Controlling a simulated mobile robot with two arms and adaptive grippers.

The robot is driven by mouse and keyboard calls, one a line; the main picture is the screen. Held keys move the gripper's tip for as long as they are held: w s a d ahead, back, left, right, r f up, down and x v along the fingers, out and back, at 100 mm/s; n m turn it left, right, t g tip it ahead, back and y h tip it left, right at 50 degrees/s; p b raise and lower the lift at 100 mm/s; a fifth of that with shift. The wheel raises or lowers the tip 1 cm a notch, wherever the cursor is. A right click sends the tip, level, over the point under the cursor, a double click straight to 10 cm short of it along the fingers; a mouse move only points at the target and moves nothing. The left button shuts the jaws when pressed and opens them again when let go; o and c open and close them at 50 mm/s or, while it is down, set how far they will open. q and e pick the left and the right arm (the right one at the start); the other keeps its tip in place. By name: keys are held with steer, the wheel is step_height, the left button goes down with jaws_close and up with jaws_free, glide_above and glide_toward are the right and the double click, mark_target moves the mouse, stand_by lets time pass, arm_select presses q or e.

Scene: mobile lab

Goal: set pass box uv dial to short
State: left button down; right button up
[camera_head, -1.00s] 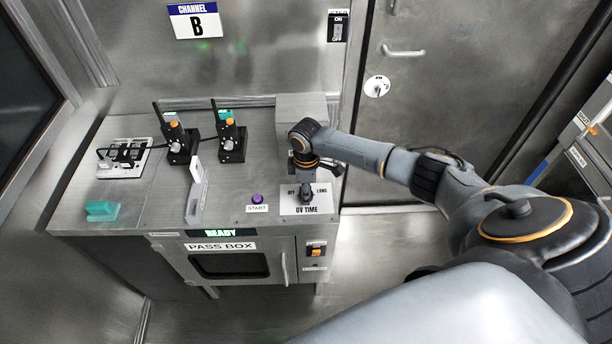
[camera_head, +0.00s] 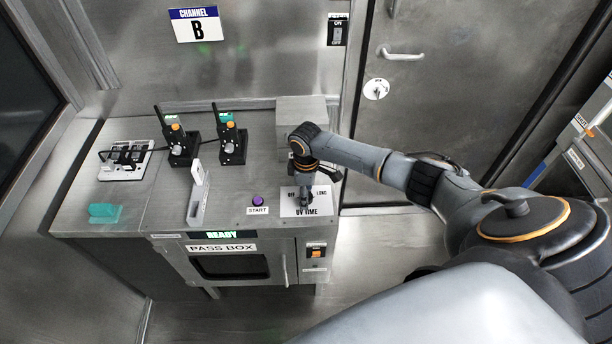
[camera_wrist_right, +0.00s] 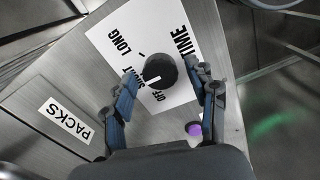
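The UV time dial is a round black knob with a white pointer mark. It sits on a white plate (camera_head: 320,209) at the right front of the pass box top. In the right wrist view the knob (camera_wrist_right: 160,71) stands between the fingers, beside the words OFF, SHORT and LONG. Its white mark points down-left in that view, toward the OFF and SHORT side; the exact setting is hard to tell. My right gripper (camera_wrist_right: 164,72) is open, one finger on each side of the knob with gaps showing. In the head view it (camera_head: 304,200) hides most of the dial. My left gripper is out of view.
A purple start button (camera_head: 255,200) is left of the dial and also shows near the right finger (camera_wrist_right: 194,129). A grey block (camera_head: 302,112) stands behind the wrist. Two black devices, a white upright piece (camera_head: 198,190) and a teal item (camera_head: 104,212) are further left.

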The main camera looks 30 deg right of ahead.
steer(key=shift+r, duration=0.2)
step_height(320, 180, up, 12)
steer(key=shift+f, duration=0.2)
stand_by(0.3)
stand_by(0.4)
